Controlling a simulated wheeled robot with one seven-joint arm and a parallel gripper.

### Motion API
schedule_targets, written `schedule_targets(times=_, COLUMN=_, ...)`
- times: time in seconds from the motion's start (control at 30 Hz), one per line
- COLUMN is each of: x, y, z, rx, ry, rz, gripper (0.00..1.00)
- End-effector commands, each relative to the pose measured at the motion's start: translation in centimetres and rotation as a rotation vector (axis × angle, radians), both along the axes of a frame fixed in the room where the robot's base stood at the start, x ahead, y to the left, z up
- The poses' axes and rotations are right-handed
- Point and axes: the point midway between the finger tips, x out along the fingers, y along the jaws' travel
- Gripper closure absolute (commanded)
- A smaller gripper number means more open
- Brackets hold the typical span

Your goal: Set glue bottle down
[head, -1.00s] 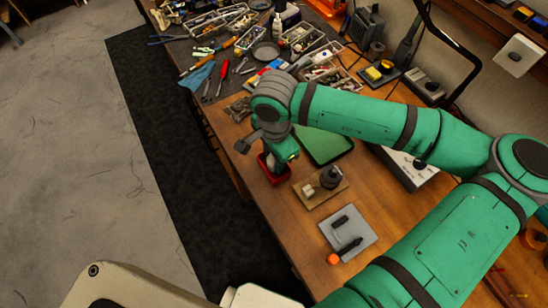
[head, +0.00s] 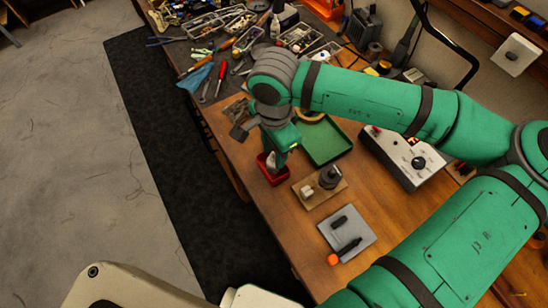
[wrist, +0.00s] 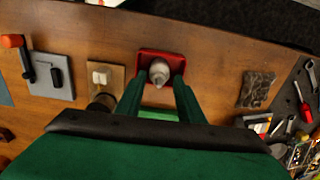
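The glue bottle (wrist: 159,71), pale grey with a pointed tip, stands in a small red tray (wrist: 177,57) on the wooden bench. The bottle (head: 271,161) and red tray (head: 281,177) also show in the head view, at the bench's near-left edge. My gripper (wrist: 157,82) is open, its two green fingers spread wider than the bottle. The bottle shows in the gap between the fingertips, with no visible contact. In the head view my gripper (head: 282,146) is just above and beside the bottle.
A green tray (head: 325,143) lies right of my gripper. A wooden block with a dark knob (head: 330,178) and a grey plate with a black lever (head: 347,232) sit nearer. A white control box (head: 403,160) stands right. Tools and bins crowd the far end.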

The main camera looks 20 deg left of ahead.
Motion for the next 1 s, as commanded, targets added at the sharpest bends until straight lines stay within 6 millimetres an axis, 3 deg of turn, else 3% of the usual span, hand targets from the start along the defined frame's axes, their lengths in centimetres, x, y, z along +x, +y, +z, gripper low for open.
schedule_targets(times=0.2, x=0.1, y=0.0, z=4.3, rx=-0.001, ry=-0.003, rz=0.000, gripper=0.65)
schedule_targets(times=0.4, x=0.0, y=0.0, z=6.6, rx=-0.001, ry=-0.002, rz=0.000, gripper=0.65)
schedule_targets(times=1.0, x=0.0, y=0.0, z=7.2, rx=-0.001, ry=0.001, rz=0.000, gripper=0.65)
